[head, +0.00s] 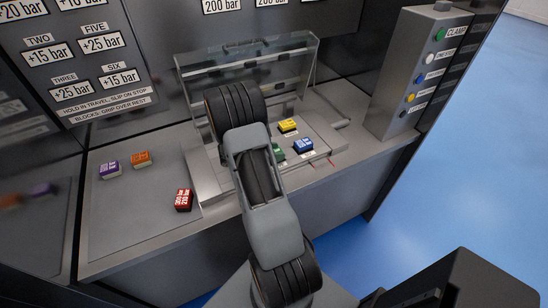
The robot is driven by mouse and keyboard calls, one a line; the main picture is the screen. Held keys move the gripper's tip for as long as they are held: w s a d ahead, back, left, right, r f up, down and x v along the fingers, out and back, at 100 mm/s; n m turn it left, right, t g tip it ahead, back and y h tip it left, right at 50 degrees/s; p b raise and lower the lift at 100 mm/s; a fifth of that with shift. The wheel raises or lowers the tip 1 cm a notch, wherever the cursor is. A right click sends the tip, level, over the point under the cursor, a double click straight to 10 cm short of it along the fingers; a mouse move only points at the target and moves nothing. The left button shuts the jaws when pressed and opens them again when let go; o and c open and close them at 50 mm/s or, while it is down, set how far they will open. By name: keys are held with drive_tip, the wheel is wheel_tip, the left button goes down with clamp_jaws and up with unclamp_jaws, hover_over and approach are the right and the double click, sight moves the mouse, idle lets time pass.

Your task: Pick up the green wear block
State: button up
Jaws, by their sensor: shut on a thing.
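The green wear block (279,152) shows just right of my arm, at the tray behind the counter's front edge. My arm covers part of it. My own arm rises through the middle of the view and hides what lies behind it. My gripper does not show, so its place relative to the green block and its hold cannot be seen.
A blue block (303,147) and a yellow block (288,126) sit close to the green one. A clear raised cover (285,62) stands behind. Purple (109,170), orange (141,159) and red (184,200) blocks lie left. A button box (405,85) stands right.

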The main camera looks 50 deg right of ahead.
drive_tip(key=shift+c, duration=0.8)
drive_tip(key=shift+r, duration=0.1)
